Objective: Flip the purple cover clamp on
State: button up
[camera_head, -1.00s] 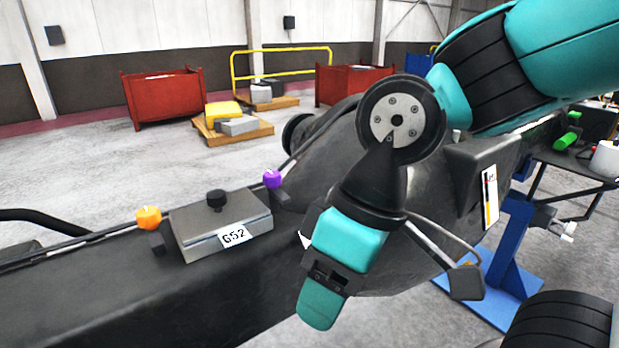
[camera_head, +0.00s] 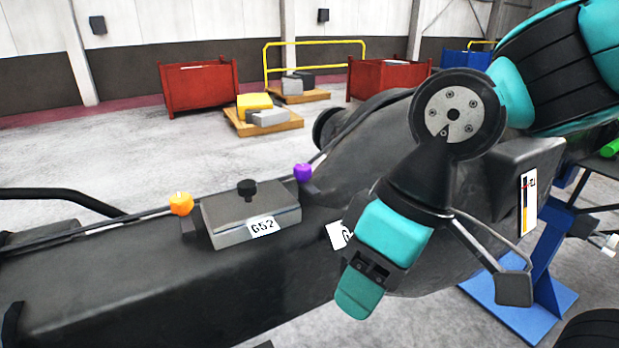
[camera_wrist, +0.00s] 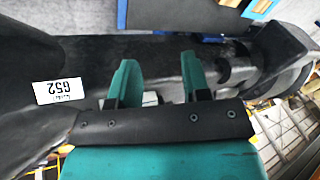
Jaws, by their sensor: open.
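The purple cover clamp (camera_head: 303,172) stands at the right far end of a grey cover box (camera_head: 250,226) marked G52, on top of the long dark casting (camera_head: 130,275). I cannot tell whether it is flipped on. An orange clamp (camera_head: 181,204) stands at the box's left end. My gripper (camera_head: 355,292) points down in front of the casting's side, right of and nearer than the purple clamp, apart from it. In the wrist view my gripper (camera_wrist: 158,82) shows two teal fingers spread with nothing held between them. Neither clamp shows in the wrist view.
A black knob (camera_head: 247,188) tops the cover box. A white label (camera_head: 338,236) on the casting is partly hidden behind my gripper; an upside-down G52 label (camera_wrist: 59,92) shows in the wrist view. A blue stand (camera_head: 530,270) is at right. Red bins (camera_head: 200,88) are far behind.

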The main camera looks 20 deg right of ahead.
jog(key=shift+m+t+y, duration=0.3)
jog(key=shift+m, duration=0.1)
jog(key=w, duration=0.2)
jog(key=w+r, duration=0.1)
jog(key=w, duration=0.3)
jog(key=shift+w+d+r, duration=0.25)
jog(key=shift+w+d, duration=0.05)
jog(key=shift+w, duration=0.1)
grip_shut()
jog(key=w+d+m+t, duration=0.1)
jog(key=w+d, duration=0.7)
jog(key=w, duration=0.3)
jog(key=w+d+m+t+y, duration=0.1)
jog(key=w+d+m+t, duration=0.1)
jog(key=w+d, duration=0.7)
jog(key=shift+w+d+y, duration=0.15)
jog(key=shift+w+y, duration=0.15)
jog(key=shift+w, duration=0.75)
